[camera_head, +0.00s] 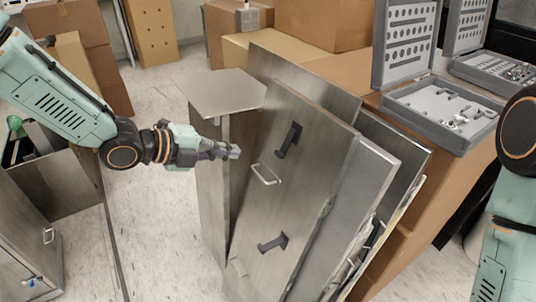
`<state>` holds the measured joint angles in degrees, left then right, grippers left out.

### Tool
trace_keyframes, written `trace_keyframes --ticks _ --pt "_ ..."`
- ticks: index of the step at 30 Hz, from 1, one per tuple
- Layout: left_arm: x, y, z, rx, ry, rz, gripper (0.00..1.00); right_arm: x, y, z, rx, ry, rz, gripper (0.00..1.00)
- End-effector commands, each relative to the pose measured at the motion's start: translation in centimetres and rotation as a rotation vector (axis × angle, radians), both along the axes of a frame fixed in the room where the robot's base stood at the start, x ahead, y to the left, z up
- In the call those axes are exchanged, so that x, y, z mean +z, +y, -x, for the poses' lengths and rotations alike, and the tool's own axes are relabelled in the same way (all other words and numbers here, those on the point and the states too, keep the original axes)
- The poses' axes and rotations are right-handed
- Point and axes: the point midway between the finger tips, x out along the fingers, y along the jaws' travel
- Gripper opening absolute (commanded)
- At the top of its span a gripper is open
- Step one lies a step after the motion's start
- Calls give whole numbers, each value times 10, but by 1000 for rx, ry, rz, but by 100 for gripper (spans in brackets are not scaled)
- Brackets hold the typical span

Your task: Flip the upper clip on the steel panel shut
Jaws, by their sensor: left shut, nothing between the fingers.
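The steel panel (285,185) leans tilted among other metal sheets in the middle of the view. Its upper clip (289,140) is a dark piece near the top of the face. A lower dark clip (273,243) sits further down, and a light metal handle (265,175) is between them at the left. My left gripper (236,152) is shut and empty, pointing right, left of the upper clip and apart from it in the picture. My right arm shows at the right edge; its gripper is out of view.
A hexagonal steel-topped stand (224,93) is just behind my left gripper. More metal sheets (365,190) lean behind the panel at the right. Cardboard boxes (320,25) and open grey tool cases (440,112) stand behind. A metal cabinet (22,240) is at lower left. Pale floor (160,230) lies between.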

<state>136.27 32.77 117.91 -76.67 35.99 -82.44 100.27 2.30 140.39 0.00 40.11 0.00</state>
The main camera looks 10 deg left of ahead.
Motion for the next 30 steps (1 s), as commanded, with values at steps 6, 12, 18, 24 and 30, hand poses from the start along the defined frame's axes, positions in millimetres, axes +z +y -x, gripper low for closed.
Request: trace_keyframes --ticks 6,12,18,24,30 --pt "-15 -17 -18 -3 2 -4 0 -8 0 0 0 0 0 40" --pt "-27 -34 -36 -5 1 -4 0 -13 0 0 0 0 0 40" --pt "-41 -54 -54 -5 0 -1 0 -18 0 0 0 0 0 40" --pt "-53 -68 -71 -1 0 -1 0 -20 0 0 0 0 0 40" --pt "-56 -75 -77 0 1 1 0 -21 0 0 0 0 0 40"
